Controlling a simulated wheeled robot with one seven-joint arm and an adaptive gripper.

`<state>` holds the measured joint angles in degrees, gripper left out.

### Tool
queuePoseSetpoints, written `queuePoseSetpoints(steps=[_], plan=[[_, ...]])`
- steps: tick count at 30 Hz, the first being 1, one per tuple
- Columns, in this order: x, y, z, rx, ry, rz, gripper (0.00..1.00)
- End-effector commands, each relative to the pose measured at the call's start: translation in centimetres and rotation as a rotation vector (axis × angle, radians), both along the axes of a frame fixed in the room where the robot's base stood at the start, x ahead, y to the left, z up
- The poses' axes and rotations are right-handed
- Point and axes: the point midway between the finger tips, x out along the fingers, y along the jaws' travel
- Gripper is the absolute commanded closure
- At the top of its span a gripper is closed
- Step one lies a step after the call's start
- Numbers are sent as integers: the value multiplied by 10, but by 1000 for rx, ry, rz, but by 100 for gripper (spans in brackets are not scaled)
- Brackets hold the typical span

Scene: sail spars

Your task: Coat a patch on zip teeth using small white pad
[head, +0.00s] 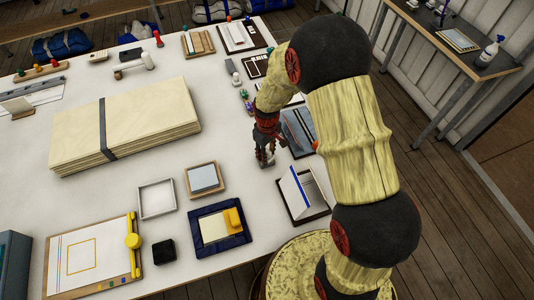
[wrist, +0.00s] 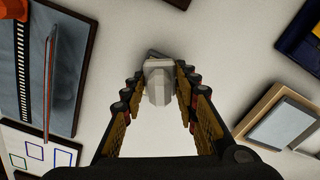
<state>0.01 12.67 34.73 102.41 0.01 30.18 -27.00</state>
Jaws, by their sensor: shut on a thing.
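My gripper (head: 264,149) is low over the white table, right of centre in the head view. It is shut on a small white pad (wrist: 159,82), a pale block with a grey part behind it, which sits between the fingertips in the wrist view. Whether it touches the table is unclear. A dark-framed blue-grey board (head: 298,131) lies just right of the gripper. In the wrist view this board (wrist: 16,75) shows a dark toothed strip that looks like the zip teeth (wrist: 21,70), and a thin raised strip beside it. The patch on the teeth cannot be made out.
A tray with an upright white panel (head: 305,193) stands near the right edge. A framed grey pad (head: 203,178) and a navy tray with a yellow block (head: 220,226) lie left. A strapped cloth stack (head: 128,122) fills the left. Table between the gripper and stack is clear.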

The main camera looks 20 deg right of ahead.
Motion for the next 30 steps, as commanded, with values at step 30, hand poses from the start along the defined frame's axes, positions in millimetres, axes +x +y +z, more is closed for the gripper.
queuePoseSetpoints(steps=[30], plan=[[0, 0, -9, 0, 0, 0, 91]])
